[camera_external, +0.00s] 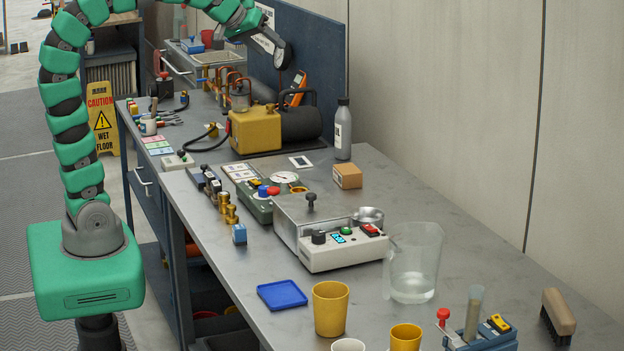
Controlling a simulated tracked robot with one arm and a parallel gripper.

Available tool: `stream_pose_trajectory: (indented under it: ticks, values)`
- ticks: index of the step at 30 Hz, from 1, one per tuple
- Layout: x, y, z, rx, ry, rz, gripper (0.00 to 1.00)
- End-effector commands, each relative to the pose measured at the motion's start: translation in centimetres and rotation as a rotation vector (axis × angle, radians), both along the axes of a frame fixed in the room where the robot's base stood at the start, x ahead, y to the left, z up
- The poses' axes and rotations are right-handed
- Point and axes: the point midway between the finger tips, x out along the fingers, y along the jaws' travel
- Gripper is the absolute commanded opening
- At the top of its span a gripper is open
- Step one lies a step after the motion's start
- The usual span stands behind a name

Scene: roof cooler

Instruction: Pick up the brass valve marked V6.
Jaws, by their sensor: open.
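Small brass valves stand in a row with dark fittings near the left edge of the bench, beside a green gauge unit. One brass valve (231,214) is at the near end of the row, and another brass piece (223,202) is just behind it. No V6 marking can be read at this size, so I cannot tell which valve carries it. My gripper (283,57) is at the top, in front of the blue back panel, well above and behind the valves. It is open and touches none of them. Its fingers are small and hard to make out.
A green gauge unit (262,205) and a silver lidded machine (312,222) stand right of the valves. A blue block (239,234) lies in front. A yellow pump (255,130) stands behind. A glass jug (413,262) and cups are nearer.

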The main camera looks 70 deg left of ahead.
Motion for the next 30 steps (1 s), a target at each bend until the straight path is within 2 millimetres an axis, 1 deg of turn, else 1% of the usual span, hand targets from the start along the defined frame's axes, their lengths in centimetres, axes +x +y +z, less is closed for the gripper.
stream_pose_trajectory:
  ticks: [1,2,3,6,9,12,16,20,23,30]
  values:
    - [-0.2,1.2,-4.8,-0.08,0.102,0.1,0.55]
    - [-0.7,1.8,-7.3,-0.132,0.16,0.166,0.55]
    - [-1.3,2.6,-10.4,-0.197,0.234,0.258,0.55]
    - [-3.6,4.0,-17.1,-0.332,0.401,0.495,0.55]
    - [-6.2,4.9,-22.3,-0.427,0.54,0.708,0.55]
    - [-8.2,5.3,-25.2,-0.484,0.625,0.867,0.55]
    - [-9.6,5.4,-27.0,-0.516,0.681,0.974,0.55]
    - [-9.9,5.4,-27.9,-0.522,0.692,0.998,0.55]
    - [-9.9,5.4,-29.0,-0.521,0.692,0.996,0.55]
    - [-9.9,5.4,-33.1,-0.52,0.691,0.993,0.55]
